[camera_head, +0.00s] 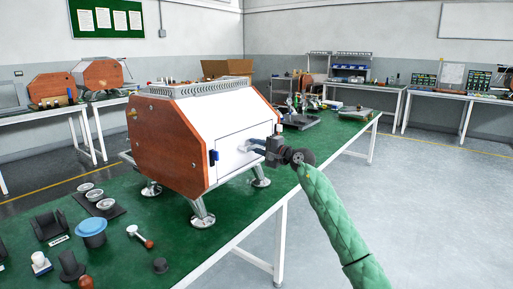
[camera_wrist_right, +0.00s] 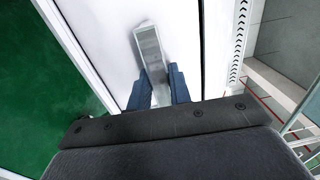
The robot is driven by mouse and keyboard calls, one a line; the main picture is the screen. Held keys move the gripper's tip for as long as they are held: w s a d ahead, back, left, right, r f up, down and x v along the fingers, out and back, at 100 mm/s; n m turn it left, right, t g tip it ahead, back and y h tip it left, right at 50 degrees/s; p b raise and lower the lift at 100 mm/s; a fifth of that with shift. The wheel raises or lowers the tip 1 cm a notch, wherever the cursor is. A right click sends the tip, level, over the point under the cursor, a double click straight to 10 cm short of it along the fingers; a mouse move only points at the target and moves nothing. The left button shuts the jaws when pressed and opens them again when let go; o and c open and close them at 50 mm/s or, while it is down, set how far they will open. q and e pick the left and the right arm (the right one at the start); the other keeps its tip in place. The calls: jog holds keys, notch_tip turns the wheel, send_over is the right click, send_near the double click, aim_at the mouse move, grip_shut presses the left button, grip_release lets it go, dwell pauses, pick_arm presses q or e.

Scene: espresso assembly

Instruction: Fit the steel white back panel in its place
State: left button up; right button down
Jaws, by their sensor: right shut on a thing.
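The espresso machine (camera_head: 165,130) stands on the green table with reddish wood side panels and a white body. The white back panel (camera_head: 232,146) lies against its lower sloped face, with thin dark lines along its edges. I cannot tell whether it is fully flush. My right gripper (camera_head: 256,146) is at the panel's right part. In the right wrist view its blue fingers (camera_wrist_right: 158,88) are shut on a grey metal handle (camera_wrist_right: 149,48) on the white panel (camera_wrist_right: 112,40). A small blue piece (camera_head: 213,157) shows at the panel's left edge. My left gripper is not in view.
The table's front edge runs below the machine. Open floor (camera_head: 420,210) lies to the right.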

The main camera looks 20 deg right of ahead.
dwell(0.4)
jog(key=c, duration=1.3)
grip_release()
jog(key=o, duration=0.4)
jog(key=shift+f, duration=0.2)
jog(key=shift+s+d, duration=0.1)
jog(key=shift+b+v, duration=1.3)
jog(key=shift+v, duration=2.05)
